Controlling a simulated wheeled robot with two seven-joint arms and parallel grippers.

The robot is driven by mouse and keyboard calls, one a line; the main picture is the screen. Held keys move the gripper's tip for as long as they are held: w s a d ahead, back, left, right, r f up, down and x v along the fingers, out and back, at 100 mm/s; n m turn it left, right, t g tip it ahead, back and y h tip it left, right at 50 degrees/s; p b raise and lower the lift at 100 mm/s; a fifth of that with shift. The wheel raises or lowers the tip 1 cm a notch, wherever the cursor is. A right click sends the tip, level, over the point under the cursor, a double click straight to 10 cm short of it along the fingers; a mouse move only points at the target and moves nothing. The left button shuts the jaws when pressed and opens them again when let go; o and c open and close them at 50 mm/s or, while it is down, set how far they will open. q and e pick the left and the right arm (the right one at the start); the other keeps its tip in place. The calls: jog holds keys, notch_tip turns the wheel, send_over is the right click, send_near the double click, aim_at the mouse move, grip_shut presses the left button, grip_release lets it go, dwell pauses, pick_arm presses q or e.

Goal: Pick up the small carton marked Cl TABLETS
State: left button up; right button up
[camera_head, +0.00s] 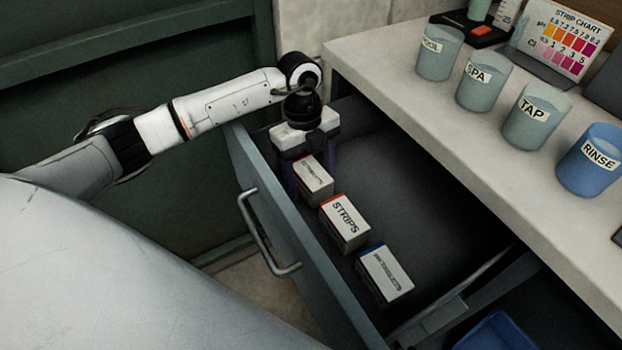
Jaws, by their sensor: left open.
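Three small white-topped cartons stand in a row in the open drawer (272,205). The farthest carton (315,177) has print too small to read for sure. The middle carton (345,222) has an orange edge and is marked STRIPS. The nearest carton (386,274) has a blue edge and small unreadable print. I cannot tell by its print which one is Cl TABLETS. My left gripper (310,180) points down into the drawer at the farthest carton, its jaws open; one finger shows left of that carton. The gripper body hides the area behind it. My right gripper is not in view.
The counter (455,125) overhangs the drawer on the right, with cups marked SPA (483,84), TAP (536,125) and RINSE (590,165), and a strip chart (566,40). The drawer has a bar handle (262,235). The drawer floor right of the cartons is clear.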

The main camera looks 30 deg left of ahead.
pick_arm(q)
jog(key=shift+c, duration=0.2)
jog(key=c, duration=1.1)
jog(key=shift+c, duration=0.2)
